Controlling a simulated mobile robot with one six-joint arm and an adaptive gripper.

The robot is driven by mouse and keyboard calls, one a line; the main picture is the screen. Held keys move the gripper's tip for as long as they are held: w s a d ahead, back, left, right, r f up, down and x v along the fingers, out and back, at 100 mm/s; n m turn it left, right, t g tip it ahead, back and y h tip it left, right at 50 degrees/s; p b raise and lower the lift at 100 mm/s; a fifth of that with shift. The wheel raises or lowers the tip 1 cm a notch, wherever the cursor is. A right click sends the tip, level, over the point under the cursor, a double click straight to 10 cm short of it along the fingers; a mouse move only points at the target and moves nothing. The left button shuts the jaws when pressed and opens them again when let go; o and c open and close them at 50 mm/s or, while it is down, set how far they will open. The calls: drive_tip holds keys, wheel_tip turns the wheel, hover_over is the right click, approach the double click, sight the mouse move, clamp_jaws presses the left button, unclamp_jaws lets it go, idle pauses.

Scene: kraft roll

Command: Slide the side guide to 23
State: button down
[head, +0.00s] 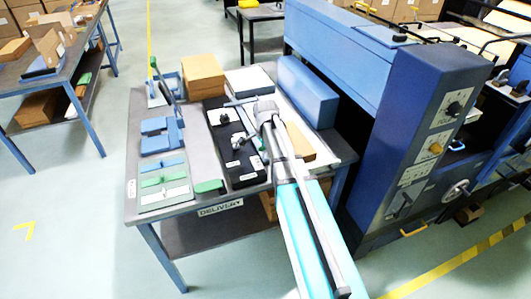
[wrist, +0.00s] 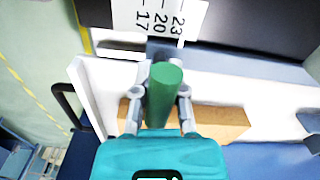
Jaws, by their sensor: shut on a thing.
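My gripper (wrist: 158,105) is shut on an upright green cylindrical handle (wrist: 163,90), with one grey finger on each side of it. I take this to be the side guide's handle; its foot is hidden behind my gripper. A white scale (wrist: 185,20) lies just beyond it, marked 17, 20 and 23 from left to right. The handle's top stands below the scale, roughly under the 20 and 23 marks; no clear pointer reading shows. In the head view my gripper (head: 264,108) is over the bench, and the handle is not distinguishable there.
The delivery bench (head: 187,208) carries a black unit (head: 238,172), a cardboard stack (head: 203,75) and a long blue block (head: 307,92). A tall blue machine (head: 415,125) stands close on the right. In the wrist view a brown block (wrist: 222,122) lies right beside my gripper.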

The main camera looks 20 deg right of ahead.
drive_tip(key=shift+w, duration=0.55)
drive_tip(key=c, duration=0.7)
unclamp_jaws()
drive_tip(key=shift+s+r, duration=0.1)
drive_tip(key=shift+s, duration=0.2)
